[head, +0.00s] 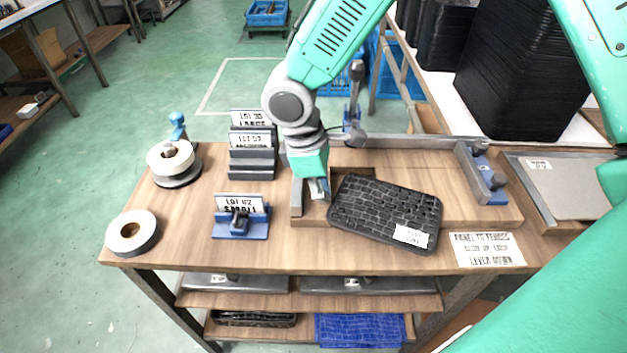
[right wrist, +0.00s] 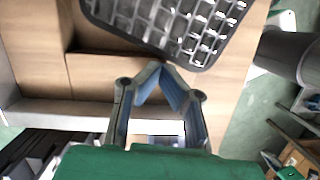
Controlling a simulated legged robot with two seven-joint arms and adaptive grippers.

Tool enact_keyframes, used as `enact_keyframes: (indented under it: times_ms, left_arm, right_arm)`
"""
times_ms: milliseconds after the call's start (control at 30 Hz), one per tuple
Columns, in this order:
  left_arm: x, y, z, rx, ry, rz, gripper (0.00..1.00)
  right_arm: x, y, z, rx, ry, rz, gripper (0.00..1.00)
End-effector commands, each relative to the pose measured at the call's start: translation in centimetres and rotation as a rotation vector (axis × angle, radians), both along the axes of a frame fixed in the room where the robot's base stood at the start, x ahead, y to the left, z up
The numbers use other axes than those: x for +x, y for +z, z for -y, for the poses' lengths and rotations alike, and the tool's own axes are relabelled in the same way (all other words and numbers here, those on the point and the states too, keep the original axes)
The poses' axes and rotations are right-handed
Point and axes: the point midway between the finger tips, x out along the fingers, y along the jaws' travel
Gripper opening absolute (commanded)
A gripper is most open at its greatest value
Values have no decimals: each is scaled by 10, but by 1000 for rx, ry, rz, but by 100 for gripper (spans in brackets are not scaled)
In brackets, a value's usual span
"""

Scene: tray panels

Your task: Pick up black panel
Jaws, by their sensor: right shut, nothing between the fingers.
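The black panel (head: 372,205) is a dark tray-like sheet with a grid of cells and a white label at its lower right. It lies skewed on the wooden fixture board (head: 470,208), its front edge reaching past the board's front edge. My right gripper (head: 319,190) is beside the panel's left end, pointing down. In the right wrist view, the panel (right wrist: 150,18) is at the top, and my right gripper (right wrist: 158,68) has its fingertips together just below the panel's edge, with nothing between them. My left gripper is not in view.
Tape rolls (head: 132,232) and label stands (head: 241,216) occupy the table's left side. A metal rail (head: 400,141) and a clamp bar (head: 478,175) border the board. Stacked black trays (head: 525,75) stand behind at right. A paper sign (head: 486,249) lies at the front right.

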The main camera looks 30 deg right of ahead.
Motion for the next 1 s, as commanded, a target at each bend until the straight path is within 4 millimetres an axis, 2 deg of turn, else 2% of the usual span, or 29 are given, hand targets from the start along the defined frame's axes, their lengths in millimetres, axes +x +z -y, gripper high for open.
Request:
enact_keyframes:
  times_ms: [367,633,1000]
  left_arm:
    - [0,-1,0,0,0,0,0]
    - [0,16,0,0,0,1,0]
    - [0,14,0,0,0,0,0]
  right_arm:
    - [-1,-4,-4,-6,2,-1,0]
    - [-15,-1,16,-4,1,-1,0]
    - [-15,-3,16,-3,0,0,0]
